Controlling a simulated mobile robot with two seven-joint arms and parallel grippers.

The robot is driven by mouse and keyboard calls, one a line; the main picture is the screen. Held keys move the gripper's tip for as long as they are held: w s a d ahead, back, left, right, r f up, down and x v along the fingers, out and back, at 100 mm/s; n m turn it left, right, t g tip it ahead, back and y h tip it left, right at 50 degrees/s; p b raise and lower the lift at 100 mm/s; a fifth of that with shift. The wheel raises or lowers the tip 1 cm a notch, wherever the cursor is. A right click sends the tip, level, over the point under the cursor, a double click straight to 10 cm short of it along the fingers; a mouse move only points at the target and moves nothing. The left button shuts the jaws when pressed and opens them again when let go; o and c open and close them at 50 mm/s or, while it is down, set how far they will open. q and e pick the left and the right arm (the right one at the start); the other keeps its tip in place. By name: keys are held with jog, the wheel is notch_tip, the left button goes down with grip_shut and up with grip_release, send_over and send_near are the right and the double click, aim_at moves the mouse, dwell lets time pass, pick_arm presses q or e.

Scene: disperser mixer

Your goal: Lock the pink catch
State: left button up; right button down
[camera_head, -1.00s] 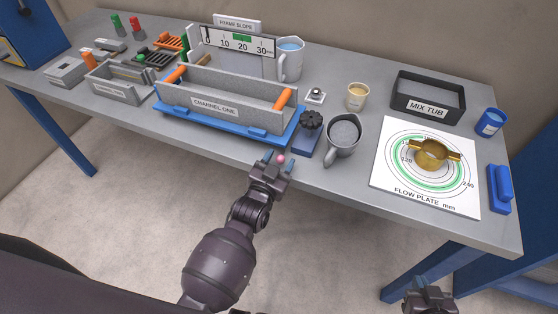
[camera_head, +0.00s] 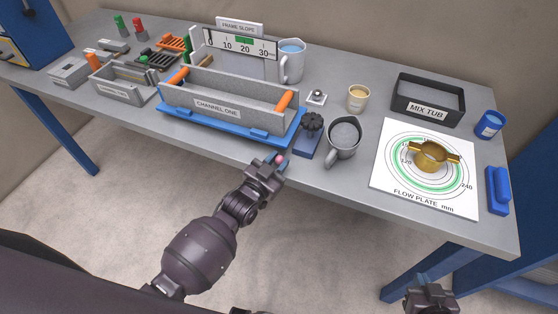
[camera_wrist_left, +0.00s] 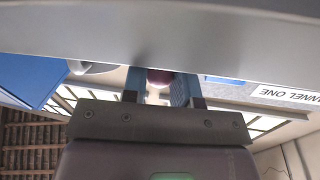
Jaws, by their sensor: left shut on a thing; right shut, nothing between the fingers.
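The pink catch (camera_head: 281,158) is a small round knob at the front edge of the table, below the blue base (camera_head: 240,136) of the grey "CHANNEL ONE" trough (camera_head: 222,104). My left gripper (camera_head: 277,160) is shut on it. In the left wrist view the knob (camera_wrist_left: 158,77) shows dark pink between the two blue fingers, partly hidden under a grey band across the top. What the catch is fixed to is hidden. My right gripper (camera_head: 425,279) is low at the bottom right, shut and empty, away from the table.
A blue block with a black knob (camera_head: 311,123) and a grey jug (camera_head: 342,138) stand just right of my left gripper. The floor in front is clear.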

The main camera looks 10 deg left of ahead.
pick_arm(q)
jog(key=shift+a+r, duration=0.1)
dwell(0.3)
jog(key=o, duration=0.9)
jog(key=v, duration=1)
jog(key=shift+s+a, duration=0.25)
